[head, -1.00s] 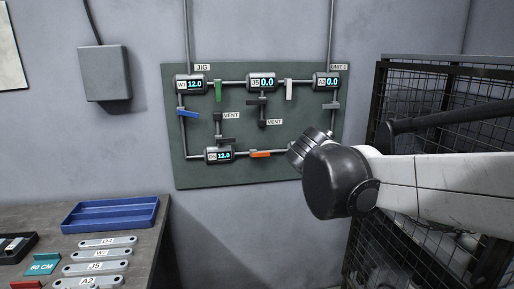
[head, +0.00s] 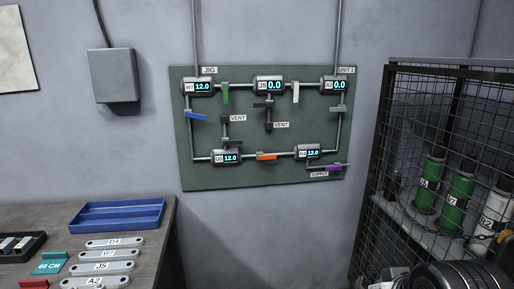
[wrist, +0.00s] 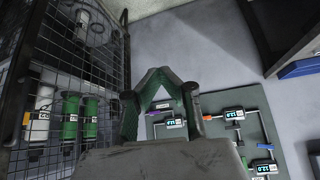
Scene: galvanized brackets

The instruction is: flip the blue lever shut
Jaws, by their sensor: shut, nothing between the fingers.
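The blue lever (head: 195,115) is on the left vertical pipe of the green board (head: 260,178), below the gauge W7 (head: 202,87) reading 12.0. It lies across the pipe, slightly tilted down to the right. My gripper (wrist: 160,72) shows in the wrist view with its green fingers meeting at the tips, shut and empty. It is apart from the board, which shows beyond it at the lower right of that view.
The board also carries green (head: 226,94), white (head: 296,93), orange (head: 267,157) and purple (head: 333,168) levers, and dark vent levers. A mesh cage (head: 440,75) with cylinders stands at right. A bench (head: 150,235) with a blue tray (head: 117,227) stands at left.

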